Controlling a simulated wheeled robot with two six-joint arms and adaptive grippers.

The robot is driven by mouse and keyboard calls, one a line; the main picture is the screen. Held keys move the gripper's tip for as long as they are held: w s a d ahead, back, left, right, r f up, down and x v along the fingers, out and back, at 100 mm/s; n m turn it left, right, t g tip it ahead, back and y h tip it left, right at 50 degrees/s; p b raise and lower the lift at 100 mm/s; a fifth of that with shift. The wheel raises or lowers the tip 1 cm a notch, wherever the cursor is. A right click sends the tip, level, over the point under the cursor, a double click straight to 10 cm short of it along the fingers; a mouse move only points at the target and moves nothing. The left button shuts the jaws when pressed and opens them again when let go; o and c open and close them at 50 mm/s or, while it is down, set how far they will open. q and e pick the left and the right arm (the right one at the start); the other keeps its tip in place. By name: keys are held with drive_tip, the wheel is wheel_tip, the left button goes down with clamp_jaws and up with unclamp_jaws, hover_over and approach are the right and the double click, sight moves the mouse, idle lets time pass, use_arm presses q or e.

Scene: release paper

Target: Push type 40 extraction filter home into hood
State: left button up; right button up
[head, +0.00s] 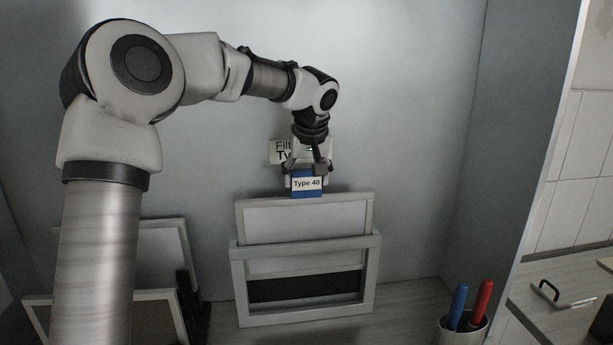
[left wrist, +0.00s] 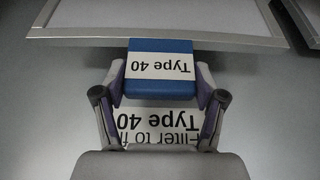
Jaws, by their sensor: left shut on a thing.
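The type 40 filter (head: 300,219) is a pale panel in a grey frame with a blue tab (head: 305,189) labelled "Type 40" on its top edge. It stands upright, its lower part inside the grey slotted frame of the hood (head: 372,260) and its upper part sticking out above. My left gripper (head: 305,174) is above it, shut on the blue tab. In the left wrist view the fingers press both sides of the tab (left wrist: 161,48), and the filter's edge (left wrist: 90,37) shows beyond it. My right gripper is not in view.
A wall label (head: 279,151), partly hidden by my gripper, reads "Filter to f... Type 40" in the left wrist view (left wrist: 155,125). Other framed panels (head: 165,222) stand in a dark rack at left. A cup (head: 461,331) with blue and red pens stands at right.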

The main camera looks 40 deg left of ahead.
use_arm(q)
drive_tip(key=shift+f+b, duration=5.1)
drive_tip(key=shift+f, duration=1.05)
drive_tip(key=o, duration=1.9)
drive_tip(key=shift+r, duration=0.1)
approach(307, 223)
drive_tip(key=shift+s+d+r, duration=0.15)
drive_tip(key=shift+s+r, duration=0.1)
drive_tip(key=shift+r, duration=0.3)
